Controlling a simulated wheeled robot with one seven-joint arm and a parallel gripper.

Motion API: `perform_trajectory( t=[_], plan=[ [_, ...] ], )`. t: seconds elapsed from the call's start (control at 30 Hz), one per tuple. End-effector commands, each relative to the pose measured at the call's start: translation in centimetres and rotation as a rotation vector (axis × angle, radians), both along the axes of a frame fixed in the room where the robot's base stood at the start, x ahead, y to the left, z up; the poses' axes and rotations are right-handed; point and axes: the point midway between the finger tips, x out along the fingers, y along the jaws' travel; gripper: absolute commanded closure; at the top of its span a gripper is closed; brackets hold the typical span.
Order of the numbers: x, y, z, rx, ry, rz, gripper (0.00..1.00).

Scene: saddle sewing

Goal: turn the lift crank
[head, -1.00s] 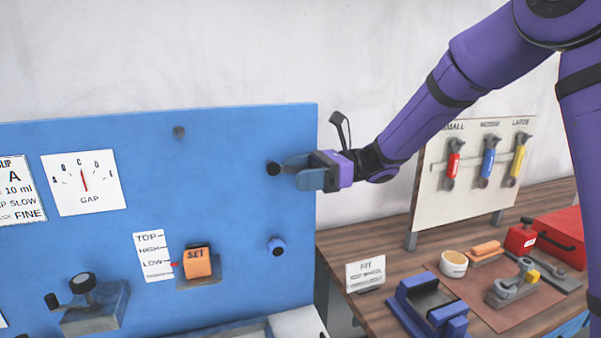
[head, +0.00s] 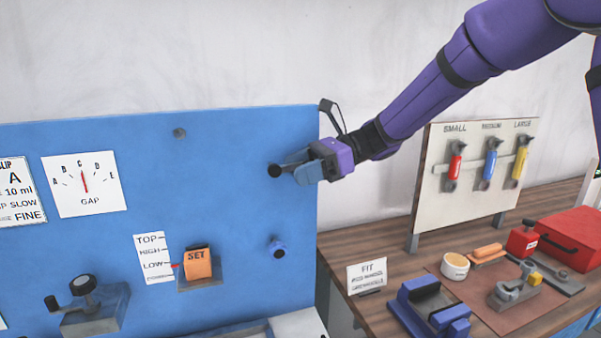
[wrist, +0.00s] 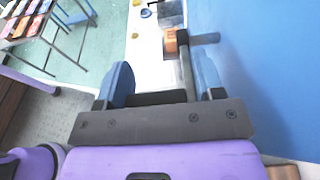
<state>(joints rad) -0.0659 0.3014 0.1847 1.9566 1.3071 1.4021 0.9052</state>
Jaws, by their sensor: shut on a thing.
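The lift crank shows its dark round end (head: 274,171) on the blue panel, just left of my fingertips. My gripper (head: 303,172) is at the right part of the panel, shut on the crank. My fingers hide most of the crank in the head view. In the wrist view, a grey crank bar (wrist: 187,72) stands between the fingers of my gripper (wrist: 162,82), close to the right finger, and a dark cylinder (wrist: 205,38) extends from it toward the panel. The height scale (head: 153,257) has a red pointer (head: 175,266) near LOW.
An orange SET block (head: 197,263) and a blue knob (head: 277,247) are on the panel below my gripper. A gap dial (head: 85,185) is at left. The wooden table (head: 385,225) at right holds a tool rack (head: 490,205), a blue fixture (head: 430,305) and a red box (head: 570,240).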

Motion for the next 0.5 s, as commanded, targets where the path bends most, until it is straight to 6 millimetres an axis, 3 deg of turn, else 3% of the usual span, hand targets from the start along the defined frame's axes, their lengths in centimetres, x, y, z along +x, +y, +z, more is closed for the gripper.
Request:
perform_trajectory(
  t=[0.5],
  plan=[
    [-0.8,1.1,2.0,-0.473,-0.132,0.015,0.81]
  ],
)
